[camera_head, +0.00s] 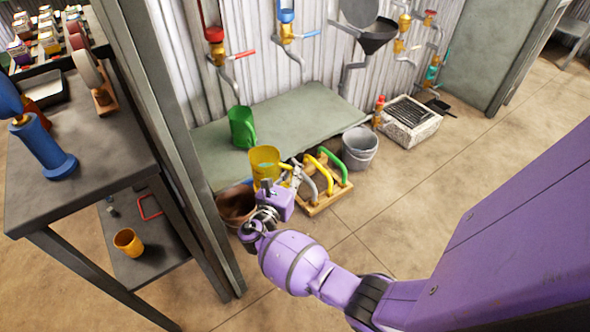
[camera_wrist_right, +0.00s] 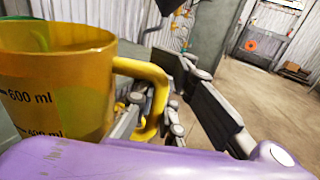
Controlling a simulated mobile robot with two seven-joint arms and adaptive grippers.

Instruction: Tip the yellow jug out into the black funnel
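The yellow jug (camera_head: 264,160) is upright by the front edge of the low green bench; its base is hidden, so I cannot tell if it rests there. In the right wrist view the jug (camera_wrist_right: 60,85) fills the left side, with volume marks and its handle (camera_wrist_right: 155,90) facing right. My right gripper (camera_head: 293,178) is at the handle. Its fingers (camera_wrist_right: 165,115) lie on both sides of the handle, and a gap shows between the handle and the right-hand finger. The black funnel (camera_head: 378,38) is on the corrugated wall, above and right of the jug. My left gripper is out of view.
A green jug (camera_head: 242,127) stands on the bench (camera_head: 305,115). A copper bucket (camera_head: 235,203), a wooden rack (camera_head: 325,198) with coloured handles and a grey bucket (camera_head: 359,148) stand in front. Pipes and valves line the wall. A post (camera_head: 180,130) and shelving are left. Right-hand floor is clear.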

